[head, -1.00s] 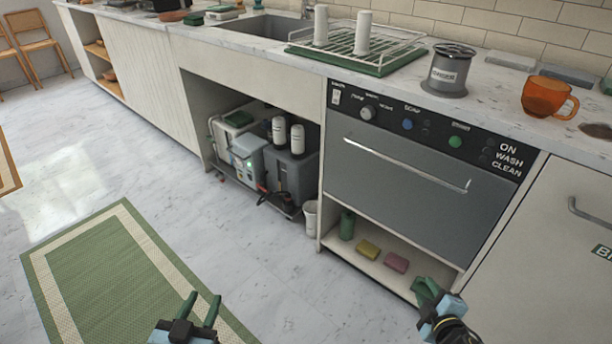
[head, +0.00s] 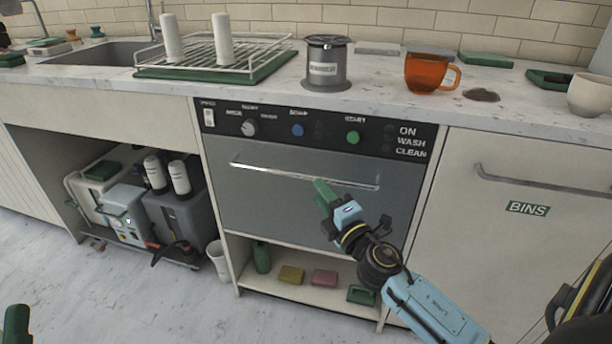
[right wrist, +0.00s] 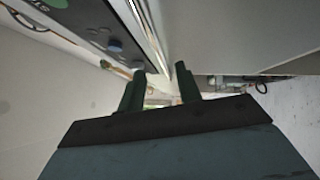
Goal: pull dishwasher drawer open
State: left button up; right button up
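The dishwasher drawer (head: 290,205) is a grey front panel under a black control strip, and it is shut. Its long silver bar handle (head: 290,174) runs across the upper part of the panel. My right gripper (head: 322,191) is in front of the panel, close to the right half of the handle and a little below it. In the right wrist view the two dark green fingers (right wrist: 160,80) are apart, with the handle bar (right wrist: 150,35) running toward the gap between them. I cannot tell whether they touch it. Only a green finger of my left gripper (head: 16,322) shows at the lower left.
An orange mug (head: 425,74), a grey canister (head: 326,68) and a dish rack (head: 215,60) stand on the counter above. A bins door (head: 530,225) with its own handle is to the right. An open shelf (head: 300,292) holding sponges lies below the drawer.

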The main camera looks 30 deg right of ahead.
aim_at(309, 179)
jog(key=w, duration=0.4)
jog(key=w+r, duration=0.1)
jog(key=w, duration=0.2)
jog(key=shift+d, duration=0.25)
grip_shut()
